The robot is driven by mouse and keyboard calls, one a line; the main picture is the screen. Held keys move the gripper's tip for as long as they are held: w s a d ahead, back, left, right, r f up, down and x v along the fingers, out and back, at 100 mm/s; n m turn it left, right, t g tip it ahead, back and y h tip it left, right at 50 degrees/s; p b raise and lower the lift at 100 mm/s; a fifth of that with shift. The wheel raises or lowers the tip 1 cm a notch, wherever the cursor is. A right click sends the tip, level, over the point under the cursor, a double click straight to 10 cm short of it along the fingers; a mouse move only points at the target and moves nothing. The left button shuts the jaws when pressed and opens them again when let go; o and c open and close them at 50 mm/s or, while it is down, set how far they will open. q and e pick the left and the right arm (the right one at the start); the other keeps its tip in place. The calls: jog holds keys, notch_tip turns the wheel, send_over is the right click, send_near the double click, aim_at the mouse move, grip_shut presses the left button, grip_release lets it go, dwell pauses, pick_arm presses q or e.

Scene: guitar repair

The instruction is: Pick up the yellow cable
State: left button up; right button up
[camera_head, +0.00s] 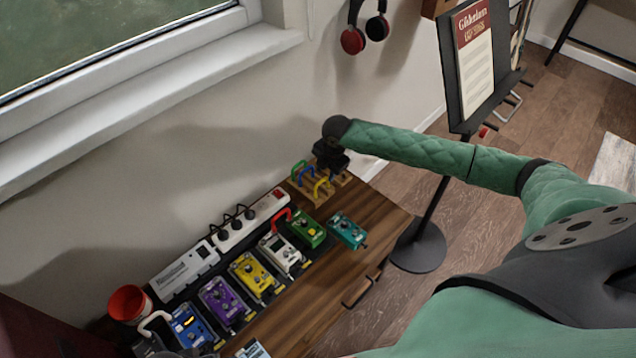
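The yellow cable (321,187) is a small arched piece on a wooden rack (299,187) at the far end of the wooden cabinet. A blue cable (308,172) and a green cable (297,167) stand on the same rack. My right gripper (333,176) is black and points down over the rack, close to the yellow cable and just right of it in the picture. Its fingers are small and dark, so I cannot tell whether they touch the cable or how far apart they are.
Several coloured pedals, including a green one (308,230) and a teal one (347,230), line the cabinet top (372,203). A red cable (281,218) and a white power strip (252,219) lie near the rack. A music stand (452,80) rises behind my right arm.

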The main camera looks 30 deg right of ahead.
aim_at(324, 179)
jog(key=shift+a+f+p, duration=0.2)
jog(key=shift+f+p, duration=0.1)
jog(key=shift+f, duration=0.7)
jog(key=shift+w+a+f+p, duration=0.15)
jog(key=shift+f+p, duration=0.3)
jog(key=shift+f, duration=0.7)
jog(key=shift+w+f, duration=0.15)
jog(key=shift+f, duration=0.4)
pick_arm(q)
jog(key=shift+s+a+f+g, duration=0.15)
jog(key=shift+a+g, duration=0.15)
jog(key=shift+a, duration=0.45)
pick_arm(e)
jog(key=shift+w+f, duration=0.1)
jog(key=shift+f, duration=0.55)
jog(key=shift+c, duration=0.4)
grip_shut()
